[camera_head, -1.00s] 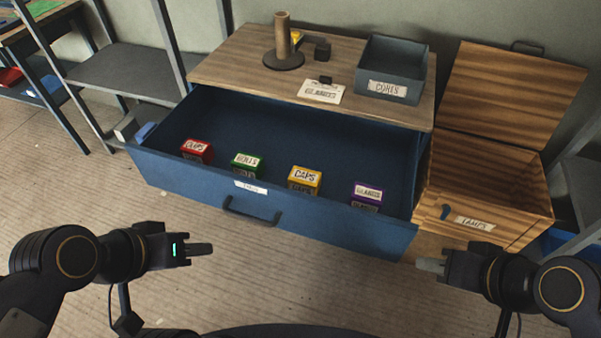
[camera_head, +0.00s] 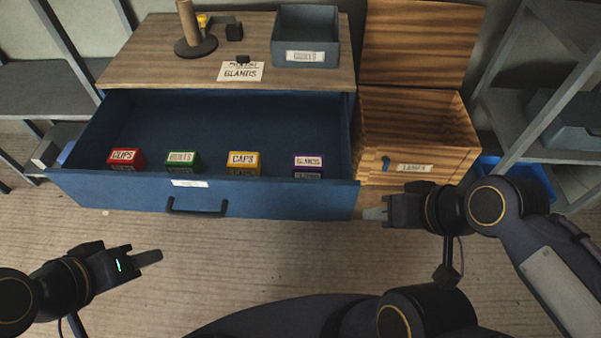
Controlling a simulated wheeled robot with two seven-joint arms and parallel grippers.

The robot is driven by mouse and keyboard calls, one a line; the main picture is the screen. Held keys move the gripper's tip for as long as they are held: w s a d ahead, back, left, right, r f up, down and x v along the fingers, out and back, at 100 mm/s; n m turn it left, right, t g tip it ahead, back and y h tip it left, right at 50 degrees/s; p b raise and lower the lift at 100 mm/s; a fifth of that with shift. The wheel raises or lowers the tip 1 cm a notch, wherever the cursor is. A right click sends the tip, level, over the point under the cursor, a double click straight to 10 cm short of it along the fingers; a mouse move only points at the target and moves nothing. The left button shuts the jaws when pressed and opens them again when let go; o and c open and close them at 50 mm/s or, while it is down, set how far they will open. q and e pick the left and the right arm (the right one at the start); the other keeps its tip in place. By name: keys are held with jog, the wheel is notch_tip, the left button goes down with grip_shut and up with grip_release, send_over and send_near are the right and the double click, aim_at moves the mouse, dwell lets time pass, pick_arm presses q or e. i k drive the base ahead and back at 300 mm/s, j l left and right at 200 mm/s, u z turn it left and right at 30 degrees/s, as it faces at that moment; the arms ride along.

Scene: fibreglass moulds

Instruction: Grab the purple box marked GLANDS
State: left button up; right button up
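The purple box (camera_head: 308,168) with a white GLANDS label stands at the right end of the row inside the open blue drawer (camera_head: 110,192). Its lower part is hidden by the drawer front. My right gripper (camera_head: 374,214) is in front of the drawer's right corner, to the right of and nearer than the purple box, and apart from it. My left gripper (camera_head: 150,258) is over the floor, in front of the drawer at the lower left. Both hold nothing that I can see. The side-on view does not show whether their fingers are apart.
Red (camera_head: 125,159), green (camera_head: 183,162) and yellow (camera_head: 243,163) boxes share the drawer. A card reading GLANDS (camera_head: 240,74) lies on the cabinet top near a grey bin (camera_head: 306,38). An open wooden chest (camera_head: 425,156) stands to the right. Shelves (camera_head: 520,110) stand further right.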

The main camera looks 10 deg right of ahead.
aim_at(304, 165)
jog(key=u, duration=0.3)
jog(key=l+u, duration=0.3)
jog(key=u, duration=0.2)
jog(key=k+l+u, duration=0.1)
jog(key=l+u, duration=0.15)
jog(key=u, duration=0.2)
jog(key=k+l+u, duration=0.1)
jog(key=l+u, duration=0.15)
jog(key=u, duration=0.25)
jog(key=k+l, duration=0.1)
jog(key=l, duration=0.75)
